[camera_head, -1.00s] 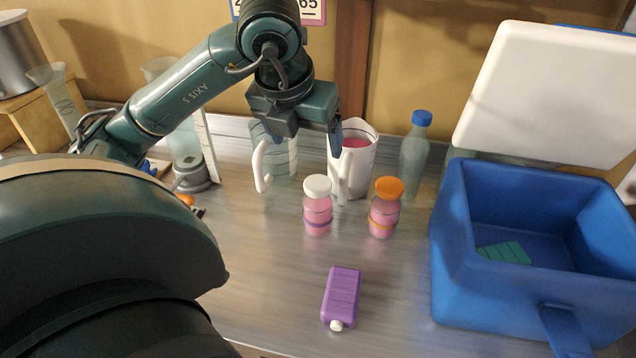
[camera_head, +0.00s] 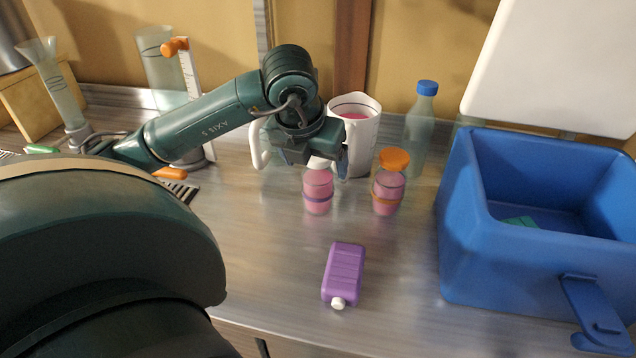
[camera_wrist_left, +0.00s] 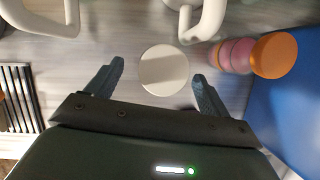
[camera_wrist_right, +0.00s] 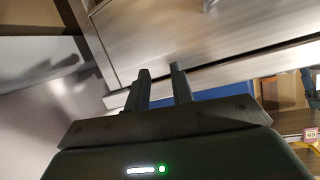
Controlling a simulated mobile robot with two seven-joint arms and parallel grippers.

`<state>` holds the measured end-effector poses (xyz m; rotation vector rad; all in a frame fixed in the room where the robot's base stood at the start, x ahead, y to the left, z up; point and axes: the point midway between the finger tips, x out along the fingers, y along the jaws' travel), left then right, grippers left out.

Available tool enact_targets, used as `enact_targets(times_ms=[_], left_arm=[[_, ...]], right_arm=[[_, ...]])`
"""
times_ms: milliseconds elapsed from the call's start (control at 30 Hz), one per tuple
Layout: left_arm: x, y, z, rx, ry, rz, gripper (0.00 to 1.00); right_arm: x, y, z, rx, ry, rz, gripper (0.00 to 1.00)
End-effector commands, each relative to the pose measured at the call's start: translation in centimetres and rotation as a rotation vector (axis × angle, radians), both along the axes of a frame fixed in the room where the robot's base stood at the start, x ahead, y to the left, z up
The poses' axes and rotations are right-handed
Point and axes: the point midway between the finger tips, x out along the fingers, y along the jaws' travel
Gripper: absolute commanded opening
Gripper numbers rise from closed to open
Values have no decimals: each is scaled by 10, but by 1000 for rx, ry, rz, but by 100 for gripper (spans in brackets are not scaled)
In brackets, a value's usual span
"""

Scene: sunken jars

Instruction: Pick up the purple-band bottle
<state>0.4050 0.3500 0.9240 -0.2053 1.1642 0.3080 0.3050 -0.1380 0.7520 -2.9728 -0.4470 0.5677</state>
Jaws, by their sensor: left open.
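The purple-band bottle (camera_head: 318,187) holds pink contents and stands upright on the metal counter. Its white cap is mostly hidden by my left gripper in the head view, but shows in the left wrist view (camera_wrist_left: 163,70). My left gripper (camera_head: 322,168) is open, pointing down, just above the bottle. In the left wrist view its fingers (camera_wrist_left: 158,82) lie on either side of the cap, with clear gaps on both sides. My right gripper (camera_wrist_right: 160,72) is empty, its fingers a small gap apart, in front of a metal drawer front and away from the bottles.
A similar orange-capped bottle (camera_head: 388,190) stands close on the right. A white handled jug (camera_head: 362,140) and a blue-capped bottle (camera_head: 420,125) stand behind. A purple flask (camera_head: 345,270) lies in front. A blue cooler box (camera_head: 458,235) fills the right side.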

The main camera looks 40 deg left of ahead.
Motion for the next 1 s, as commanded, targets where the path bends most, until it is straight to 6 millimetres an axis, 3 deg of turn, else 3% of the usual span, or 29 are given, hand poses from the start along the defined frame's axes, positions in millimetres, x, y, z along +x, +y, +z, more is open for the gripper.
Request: enact_targets(times_ms=[200, 533, 1000], left_arm=[[11, 2, -32, -3, 4, 1, 81], [14, 4, -39, 0, 1, -1, 81], [14, 4, -38, 0, 1, 0, 42]], right_arm=[[0, -1, 2, -1, -9, -1, 24], [-2, -1, 1, -3, -6, -1, 24], [-2, -1, 0, -4, -3, -1, 24]])
